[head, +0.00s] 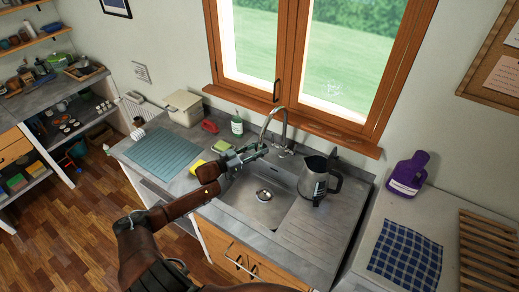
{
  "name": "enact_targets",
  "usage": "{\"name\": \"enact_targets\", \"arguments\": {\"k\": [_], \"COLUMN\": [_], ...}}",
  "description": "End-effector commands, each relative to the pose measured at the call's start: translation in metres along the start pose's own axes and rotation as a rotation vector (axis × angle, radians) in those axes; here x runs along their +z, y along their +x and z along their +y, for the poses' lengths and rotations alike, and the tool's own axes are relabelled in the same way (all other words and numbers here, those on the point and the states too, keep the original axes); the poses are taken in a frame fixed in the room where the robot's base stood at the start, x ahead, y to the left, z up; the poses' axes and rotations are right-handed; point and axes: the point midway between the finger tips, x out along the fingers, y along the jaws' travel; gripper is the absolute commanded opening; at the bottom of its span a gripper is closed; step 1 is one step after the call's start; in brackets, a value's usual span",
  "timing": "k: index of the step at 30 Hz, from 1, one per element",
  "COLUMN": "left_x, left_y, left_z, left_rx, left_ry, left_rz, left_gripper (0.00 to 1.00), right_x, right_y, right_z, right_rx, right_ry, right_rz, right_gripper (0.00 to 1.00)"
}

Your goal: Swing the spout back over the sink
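The metal tap has a tall curved spout (266,122) that rises at the back of the sink and arches to the left in the head view. Its tip hangs by the back left corner of the sink basin (245,202). My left gripper (256,151) is at the spout's lower end, over the left rim of the basin. It overlaps the spout tip in the picture, and I cannot tell whether they touch. The fingers are too small to show whether they are open or shut. My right gripper is out of view.
A metal jug (314,182) stands right of the basin, by the ridged drainboard (318,226). A green bottle (237,125), a green sponge (222,146) and a teal mat (162,153) are on the left. The window sill (300,122) runs behind the tap.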

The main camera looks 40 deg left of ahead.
Motion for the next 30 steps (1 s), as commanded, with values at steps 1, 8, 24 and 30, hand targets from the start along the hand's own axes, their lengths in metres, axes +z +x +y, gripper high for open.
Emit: {"name": "enact_targets", "arguments": {"k": [1,8,24,30], "left_x": [0.000,-0.001,0.001,0.001], "left_y": [0.001,0.000,-0.086,-0.112], "left_z": [0.001,0.000,0.000,0.000], "left_rx": [0.001,0.000,-0.001,0.000], "left_ry": [0.000,0.000,-0.001,0.000], "left_rz": [0.001,0.001,-0.003,-0.002], "left_gripper": [0.34,0.34,0.34,0.34], "right_x": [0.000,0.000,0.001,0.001], "right_y": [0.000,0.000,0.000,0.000], "right_z": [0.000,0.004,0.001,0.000], "right_rx": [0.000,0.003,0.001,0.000], "right_ry": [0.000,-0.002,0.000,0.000], "right_rz": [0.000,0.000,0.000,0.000], "right_gripper": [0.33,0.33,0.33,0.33]}}
